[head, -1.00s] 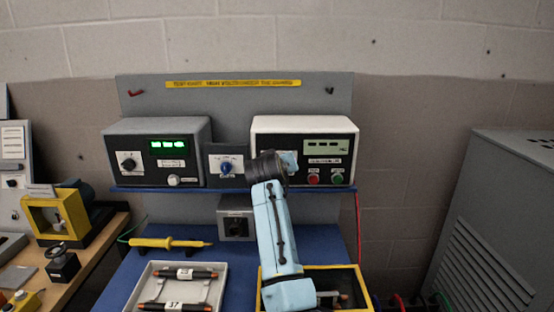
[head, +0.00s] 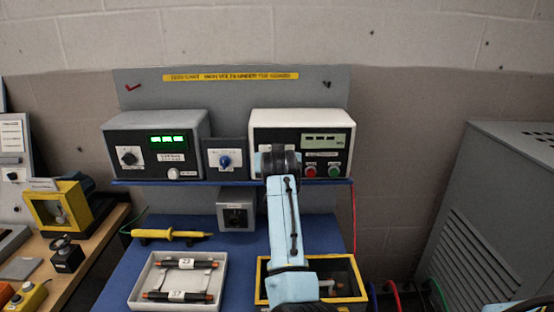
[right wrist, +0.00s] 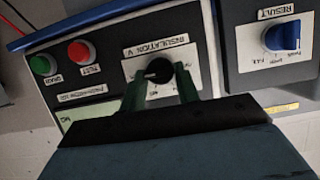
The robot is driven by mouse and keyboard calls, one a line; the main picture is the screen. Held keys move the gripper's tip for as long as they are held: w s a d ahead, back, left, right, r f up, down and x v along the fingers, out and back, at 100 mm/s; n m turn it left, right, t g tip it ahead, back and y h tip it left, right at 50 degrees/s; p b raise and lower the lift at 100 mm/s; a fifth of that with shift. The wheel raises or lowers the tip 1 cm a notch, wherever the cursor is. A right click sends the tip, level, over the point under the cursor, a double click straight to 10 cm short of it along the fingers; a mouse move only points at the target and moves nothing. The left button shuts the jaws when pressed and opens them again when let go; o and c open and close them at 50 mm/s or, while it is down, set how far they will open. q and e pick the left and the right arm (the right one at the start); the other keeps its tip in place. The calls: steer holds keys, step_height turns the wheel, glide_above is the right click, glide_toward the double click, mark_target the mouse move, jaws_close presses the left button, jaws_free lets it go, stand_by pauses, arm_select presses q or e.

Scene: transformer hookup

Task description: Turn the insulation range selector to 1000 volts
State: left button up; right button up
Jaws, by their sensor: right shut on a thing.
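The white-topped insulation tester (head: 300,118) stands on the blue shelf at the right. Its black range selector knob (right wrist: 159,71) sits on a white dial plate labelled "INSULATION V" in the right wrist view. That view is turned roughly upside down. A pale mark on the knob points to the picture's left; the dial figures are too small to read. My right gripper (right wrist: 160,88) is shut on the knob, one dark green finger on each side. In the head view my right arm (head: 284,215) hides the selector. My left gripper is not in view.
Red (right wrist: 78,52) and green (right wrist: 43,65) buttons sit beside the dial. A result box with a blue knob (head: 225,161) is left of the tester, then a grey meter (head: 155,122) with a green display. A pale tray (head: 136,291) and a yellow-rimmed box (head: 262,268) are below.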

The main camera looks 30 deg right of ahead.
steer(key=shift+f, duration=0.1)
steer(key=o, duration=1)
steer(key=shift+c, duration=0.2)
steer(key=p+v, duration=0.9)
steer(key=v, duration=0.3)
